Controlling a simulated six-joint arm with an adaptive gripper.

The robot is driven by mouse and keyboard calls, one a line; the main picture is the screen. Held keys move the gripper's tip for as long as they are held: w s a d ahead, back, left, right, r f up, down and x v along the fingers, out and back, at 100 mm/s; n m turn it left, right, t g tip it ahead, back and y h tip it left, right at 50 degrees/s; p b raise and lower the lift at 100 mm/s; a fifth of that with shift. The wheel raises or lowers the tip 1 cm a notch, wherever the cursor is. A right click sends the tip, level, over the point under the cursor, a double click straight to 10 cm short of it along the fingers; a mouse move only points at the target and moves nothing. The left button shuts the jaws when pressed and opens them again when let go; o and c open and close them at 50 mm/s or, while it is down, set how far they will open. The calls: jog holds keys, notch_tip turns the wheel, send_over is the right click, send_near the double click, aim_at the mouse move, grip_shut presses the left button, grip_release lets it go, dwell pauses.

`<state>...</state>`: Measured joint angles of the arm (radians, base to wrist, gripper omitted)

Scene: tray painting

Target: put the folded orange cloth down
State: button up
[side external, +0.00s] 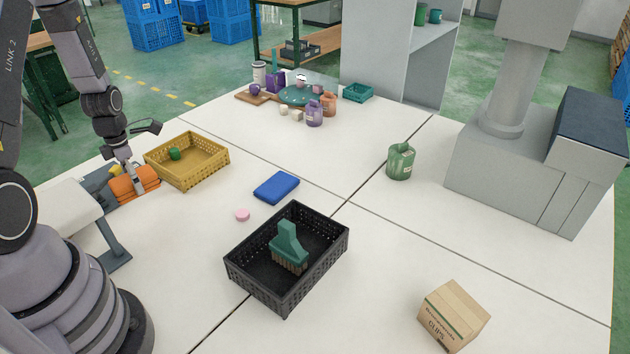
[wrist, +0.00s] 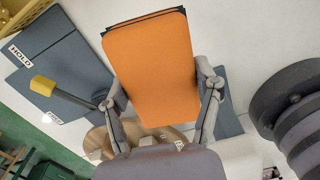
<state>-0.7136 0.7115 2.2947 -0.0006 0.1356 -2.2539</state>
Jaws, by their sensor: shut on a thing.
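The folded orange cloth (side external: 148,181) is a thick flat pad at the left of the table in the side view. It fills the middle of the wrist view (wrist: 152,70), with a dark edge along its far end. My gripper (side external: 135,180) is shut on it, with one finger at each side of the cloth in the wrist view (wrist: 160,100). The cloth is over or very near a blue-grey mat (wrist: 68,68). I cannot tell whether its underside touches anything.
A yellow crate (side external: 207,170) holding a green item stands just right of the cloth. A blue block (side external: 277,187), a pink disc (side external: 242,215) and a black crate (side external: 252,279) holding a green brush (side external: 288,245) are farther right.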

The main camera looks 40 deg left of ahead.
jog(key=w+d+r+m, duration=0.1)
jog(key=w+d+m, duration=0.6)
jog(key=w, duration=0.5)
jog(key=w+d+r+m, duration=0.1)
jog(key=w+d+m, duration=0.2)
jog(key=d, duration=0.7)
jog(key=w+d+r+m, duration=0.1)
jog(key=w+d+m, duration=0.25)
jog(key=d, duration=0.55)
jog(key=w+d+r+m, duration=0.1)
jog(key=w+d+m, duration=0.25)
jog(key=d, duration=0.65)
jog(key=n, duration=0.1)
send_over(366, 209)
jog(key=s, duration=0.1)
notch_tip(366, 209, down, 9)
jog(key=shift+s+a, duration=0.1)
jog(key=shift+a, duration=0.05)
jog(key=shift+w+f, duration=0.45)
jog(key=shift+f, duration=1.65)
jog(key=shift+f, duration=0.1)
jog(key=o, duration=1.1)
